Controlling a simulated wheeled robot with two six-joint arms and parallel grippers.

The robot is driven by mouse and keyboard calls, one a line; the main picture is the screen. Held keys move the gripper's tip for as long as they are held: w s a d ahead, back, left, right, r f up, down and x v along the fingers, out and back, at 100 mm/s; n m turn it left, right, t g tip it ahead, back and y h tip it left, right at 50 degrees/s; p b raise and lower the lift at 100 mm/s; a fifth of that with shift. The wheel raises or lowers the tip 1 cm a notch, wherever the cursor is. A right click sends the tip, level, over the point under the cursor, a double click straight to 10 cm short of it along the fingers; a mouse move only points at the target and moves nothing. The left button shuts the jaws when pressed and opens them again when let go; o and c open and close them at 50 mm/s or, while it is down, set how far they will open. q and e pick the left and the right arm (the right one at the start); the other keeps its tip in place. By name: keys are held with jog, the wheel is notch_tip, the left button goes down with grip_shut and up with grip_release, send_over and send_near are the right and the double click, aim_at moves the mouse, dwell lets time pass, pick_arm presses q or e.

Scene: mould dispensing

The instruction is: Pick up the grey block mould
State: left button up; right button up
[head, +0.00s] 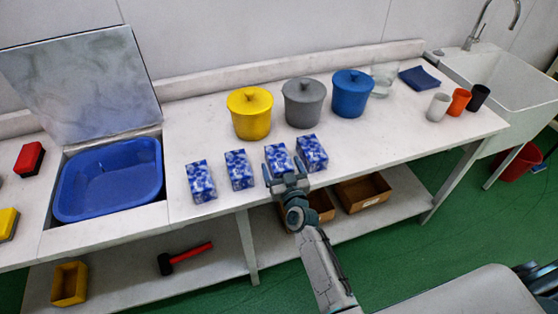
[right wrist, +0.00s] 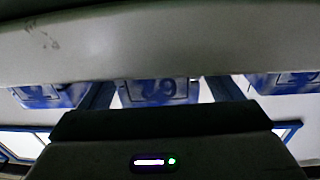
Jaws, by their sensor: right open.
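I see no plainly grey block. Several blue-and-white patterned blocks stand in a row along the table front: a far left one (head: 200,181), a second (head: 239,169), a third (head: 278,158) and a far right one (head: 312,152). My right gripper (head: 286,173) is open at the near side of the third block. In the right wrist view that block (right wrist: 160,92) shows between the two spread fingers, with a bright gap on each side; I cannot tell whether they touch. Its lower part is hidden in the head view. My left gripper is not in view.
Yellow (head: 251,118), grey (head: 303,106) and blue (head: 352,97) lidded pots stand behind the blocks. A blue basin (head: 110,180) is at left. Grey, orange and black cups (head: 459,102) stand at right, before a sink (head: 500,75). The table right of the blocks is clear.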

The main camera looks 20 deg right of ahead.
jog(key=shift+w+f, duration=0.15)
jog(key=shift+w, duration=0.85)
jog(key=shift+c, duration=0.3)
jog(key=shift+s, duration=0.1)
jog(key=c, duration=1.4)
jog(key=shift+c, duration=0.8)
jog(key=shift+r, duration=0.2)
